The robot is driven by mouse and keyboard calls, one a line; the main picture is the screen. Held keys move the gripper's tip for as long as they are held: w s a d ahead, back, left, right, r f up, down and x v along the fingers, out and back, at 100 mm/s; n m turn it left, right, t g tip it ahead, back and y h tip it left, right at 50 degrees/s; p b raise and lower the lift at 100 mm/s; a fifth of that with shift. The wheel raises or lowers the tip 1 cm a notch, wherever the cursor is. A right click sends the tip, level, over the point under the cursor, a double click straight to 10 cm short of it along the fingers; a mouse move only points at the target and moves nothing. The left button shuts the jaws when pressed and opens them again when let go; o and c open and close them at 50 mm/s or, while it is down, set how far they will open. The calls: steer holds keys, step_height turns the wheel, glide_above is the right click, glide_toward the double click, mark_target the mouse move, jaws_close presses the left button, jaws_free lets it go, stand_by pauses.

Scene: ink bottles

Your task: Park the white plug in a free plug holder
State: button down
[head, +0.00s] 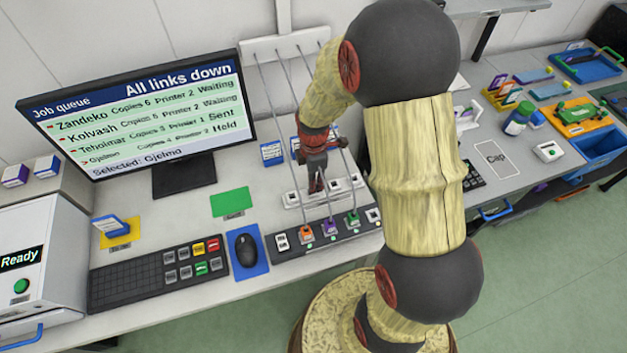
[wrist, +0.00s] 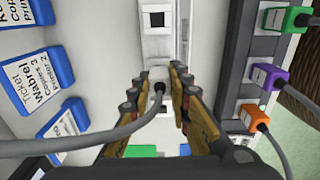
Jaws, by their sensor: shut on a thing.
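My gripper (head: 316,186) points down over the white plug holder strip (head: 326,199) behind the dark socket panel. In the wrist view, its two fingers (wrist: 159,80) are shut on the white plug (wrist: 158,112), with a grey cable leaving its top toward the left. The holder strip (wrist: 173,45) runs below the fingers, and one dark, empty-looking opening (wrist: 157,19) shows just beyond the fingertips. In the head view, the plug is mostly hidden by the fingers. I cannot tell whether it is seated in the strip or just above it.
Orange (wrist: 256,116), purple (wrist: 267,77) and green (wrist: 291,19) plugs with cables stand in the socket panel (head: 335,228) beside the strip. Blue-backed ticket cards (wrist: 37,78) stand on the other side. A monitor (head: 140,115), keyboard (head: 155,277) and mouse (head: 247,250) are to the left.

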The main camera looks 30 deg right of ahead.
steer(key=shift+f, duration=0.4)
stand_by(1.4)
steer(key=c, duration=1.6)
jaws_free()
steer(key=shift+o, duration=0.3)
steer(key=o, duration=0.4)
steer(key=shift+o, duration=0.3)
steer(key=shift+r, duration=0.1)
steer(key=shift+r+p, duration=3.25)
steer(key=shift+r, duration=0.65)
